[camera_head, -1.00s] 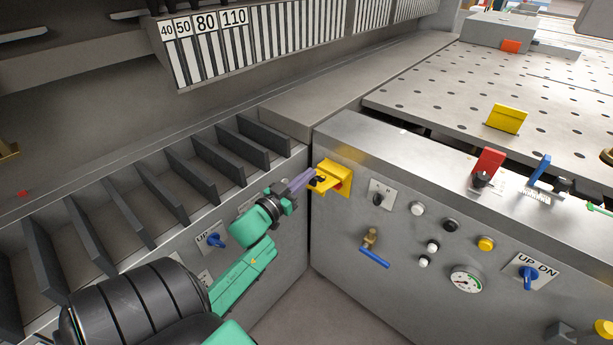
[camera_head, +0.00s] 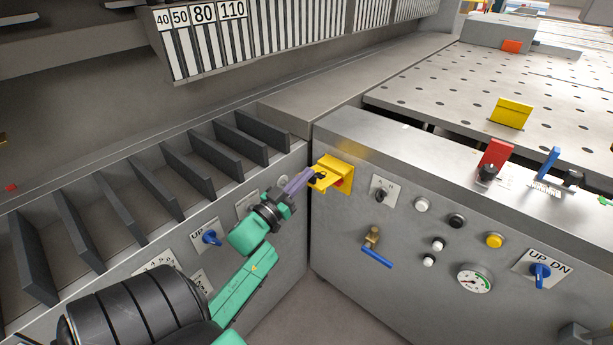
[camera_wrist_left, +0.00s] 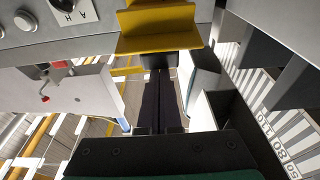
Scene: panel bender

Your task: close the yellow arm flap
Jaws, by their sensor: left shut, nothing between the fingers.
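The yellow arm flap (camera_head: 325,184) sticks out from a yellow housing on the upper left corner of the grey control panel. In the left wrist view the yellow flap (camera_wrist_left: 158,28) spans the top middle, just beyond the fingertips. My left gripper (camera_head: 309,174) is shut and empty, its purple fingers pointing at the flap from the left. Its dark fingers also show in the left wrist view (camera_wrist_left: 160,74). The fingertips are close to the flap; I cannot tell whether they touch it. My right gripper is out of view.
The panel (camera_head: 400,260) carries a switch, several buttons, a brass valve with a blue handle (camera_head: 376,257) and a gauge (camera_head: 475,279). Slotted dark dividers (camera_head: 187,178) line the left side. A separate yellow plate (camera_head: 512,113) stands on the perforated table.

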